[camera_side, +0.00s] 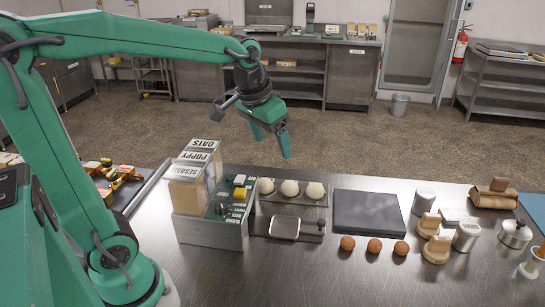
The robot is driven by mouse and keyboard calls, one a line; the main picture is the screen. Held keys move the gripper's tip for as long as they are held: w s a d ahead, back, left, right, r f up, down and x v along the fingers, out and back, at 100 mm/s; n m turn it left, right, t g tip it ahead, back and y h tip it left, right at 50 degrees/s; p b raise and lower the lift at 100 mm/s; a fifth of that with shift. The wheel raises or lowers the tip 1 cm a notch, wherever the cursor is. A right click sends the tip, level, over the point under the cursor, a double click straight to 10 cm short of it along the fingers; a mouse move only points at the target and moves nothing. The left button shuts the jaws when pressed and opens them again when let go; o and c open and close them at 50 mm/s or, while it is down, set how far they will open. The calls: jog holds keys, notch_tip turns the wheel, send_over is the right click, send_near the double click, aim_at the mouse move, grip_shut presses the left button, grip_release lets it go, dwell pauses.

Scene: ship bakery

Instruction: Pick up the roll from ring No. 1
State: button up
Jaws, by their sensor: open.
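Three pale round rolls sit in a row along the back of a metal rack: the left one (265,186), the middle one (289,188) and the right one (314,190). Any rings under them and their numbers are too small to read, so I cannot tell which is No. 1. Three brown rolls lie in a row on the steel counter further right: the left one (347,243), the middle one (374,246) and the right one (401,248). My gripper (272,143) is open and empty, pointing down, in the air above and behind the pale rolls.
The front counter is clear.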

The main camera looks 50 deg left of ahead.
jog(key=w+a+f+g, duration=0.1)
jog(key=w+f, duration=0.2)
jog(key=w, duration=0.3)
jog(key=w+a+f+g, duration=0.1)
jog(key=w+a+f, duration=0.15)
jog(key=w, duration=0.35)
jog(key=n+g, duration=0.1)
send_over(315, 184)
jog(key=f, duration=1.1)
jog(key=shift+s+d+f, duration=0.1)
jog(key=shift+s+f, duration=0.05)
jog(key=shift+s, duration=0.2)
jog(key=shift+w+f+g, duration=0.3)
jog(key=shift+f, duration=4.2)
jog(key=c, duration=1.1)
jog(key=shift+r, duration=0.15)
